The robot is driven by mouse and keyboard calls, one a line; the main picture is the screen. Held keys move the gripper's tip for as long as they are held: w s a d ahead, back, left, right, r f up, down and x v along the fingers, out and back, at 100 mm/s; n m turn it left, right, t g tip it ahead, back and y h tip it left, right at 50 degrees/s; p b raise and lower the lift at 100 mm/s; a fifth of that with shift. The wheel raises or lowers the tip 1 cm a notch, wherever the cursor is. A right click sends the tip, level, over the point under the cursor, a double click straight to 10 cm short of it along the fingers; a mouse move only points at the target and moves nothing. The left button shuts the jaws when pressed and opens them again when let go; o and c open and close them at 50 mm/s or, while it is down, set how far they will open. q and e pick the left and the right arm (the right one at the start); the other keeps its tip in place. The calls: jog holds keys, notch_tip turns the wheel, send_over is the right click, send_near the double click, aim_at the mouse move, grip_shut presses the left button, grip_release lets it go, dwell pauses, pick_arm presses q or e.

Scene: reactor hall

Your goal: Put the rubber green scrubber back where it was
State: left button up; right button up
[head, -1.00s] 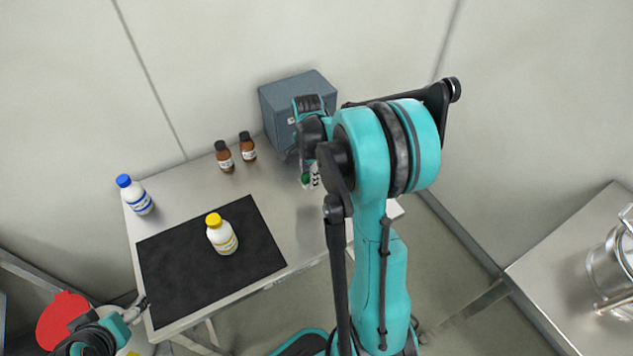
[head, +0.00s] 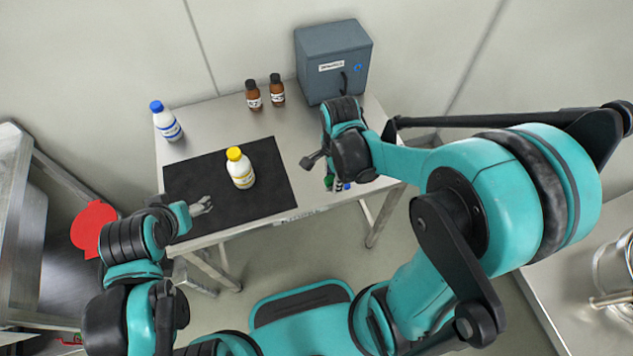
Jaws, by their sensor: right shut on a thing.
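My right gripper (head: 338,184) is at the right front part of the steel table (head: 300,140), right of the black mat. It is shut on a small green thing, which looks like the green scrubber (head: 328,181). Most of the scrubber is hidden by the fingers and my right wrist. My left gripper (head: 203,206) is over the front left part of the black mat (head: 275,177). No object shows in it, and its finger gap is too small to judge.
A white bottle with a yellow cap (head: 241,171) stands on the mat. A blue-capped bottle (head: 168,124) stands at the left; two brown bottles (head: 253,97) (head: 277,92) stand at the back. A grey cabinet (head: 318,85) stands at the back right. A red round lid (head: 92,229) is left.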

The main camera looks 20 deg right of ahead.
jog(key=b, duration=0.2)
send_over(312, 185)
notch_tip(312, 185, down, 5)
jog(key=shift+r, duration=0.2)
notch_tip(312, 185, down, 4)
jog(key=shift+w+f+b, duration=0.1)
jog(key=shift+b, duration=1)
jog(key=shift+f, duration=0.15)
jog(key=o, duration=1.2)
jog(key=shift+r, duration=0.2)
